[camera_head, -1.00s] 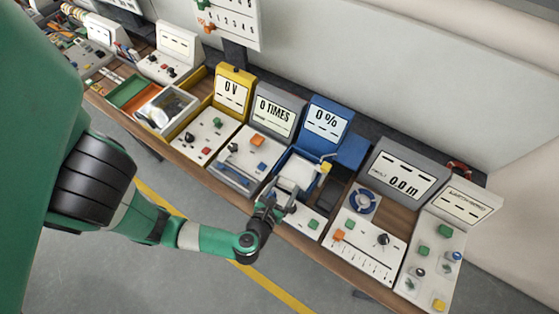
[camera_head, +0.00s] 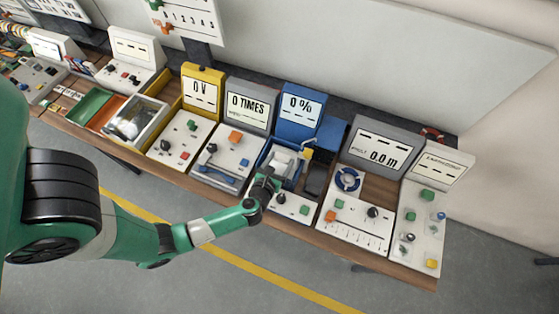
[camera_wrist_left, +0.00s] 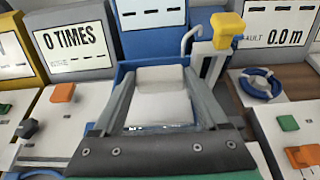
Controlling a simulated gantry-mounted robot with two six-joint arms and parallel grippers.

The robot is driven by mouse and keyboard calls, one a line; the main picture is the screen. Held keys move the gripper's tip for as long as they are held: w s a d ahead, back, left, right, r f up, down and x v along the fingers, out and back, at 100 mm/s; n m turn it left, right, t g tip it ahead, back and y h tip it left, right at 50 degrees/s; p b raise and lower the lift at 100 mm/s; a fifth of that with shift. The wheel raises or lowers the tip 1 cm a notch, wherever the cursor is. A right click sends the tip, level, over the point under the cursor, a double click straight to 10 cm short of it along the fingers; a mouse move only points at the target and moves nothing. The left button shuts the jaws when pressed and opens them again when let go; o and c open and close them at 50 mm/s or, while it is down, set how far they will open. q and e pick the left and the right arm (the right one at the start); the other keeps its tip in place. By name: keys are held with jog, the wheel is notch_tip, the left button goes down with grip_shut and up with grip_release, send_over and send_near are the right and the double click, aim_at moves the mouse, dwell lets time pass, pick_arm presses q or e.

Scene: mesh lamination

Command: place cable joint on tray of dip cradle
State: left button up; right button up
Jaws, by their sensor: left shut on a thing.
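A white block, which looks like the cable joint (camera_head: 284,160), is between the fingers of my left gripper (camera_head: 274,176). In the left wrist view the grey fingers close on both sides of this block (camera_wrist_left: 160,103). It is over the blue dip cradle (camera_head: 302,128), whose display reads "0 %". The block hides most of the cradle's tray, so I cannot tell whether it touches the tray. A yellow-topped part (camera_wrist_left: 228,27) with a metal hook stands just right of the block. My right gripper is not in view.
The grey "0 TIMES" station (camera_head: 247,105) stands left of the cradle, with the yellow "0 V" station (camera_head: 203,90) beyond. Right of it are a dark bin (camera_head: 316,180) and the grey "0.0 m" station (camera_head: 380,150) with a blue ring (camera_head: 348,179). The benchtop is crowded.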

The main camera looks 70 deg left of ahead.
aim_at(279, 166)
pick_arm(q)
jog(key=a+f, duration=0.1)
jog(key=a+f+b, duration=0.1)
jog(key=f, duration=0.1)
jog(key=shift+w+a+f, duration=0.15)
jog(key=shift+w+a, duration=0.15)
jog(key=shift+w, duration=0.05)
jog(key=shift+a+f+b, duration=0.15)
jog(key=shift+f+b, duration=1.1)
jog(key=shift+f, duration=0.7)
jog(key=o, duration=1.3)
jog(key=shift+r, duration=0.15)
jog(key=shift+r+p, duration=0.25)
jog(key=shift+p, duration=0.1)
jog(key=shift+p+v, duration=0.7)
jog(key=shift+v, duration=5.25)
jog(key=shift+f, duration=0.15)
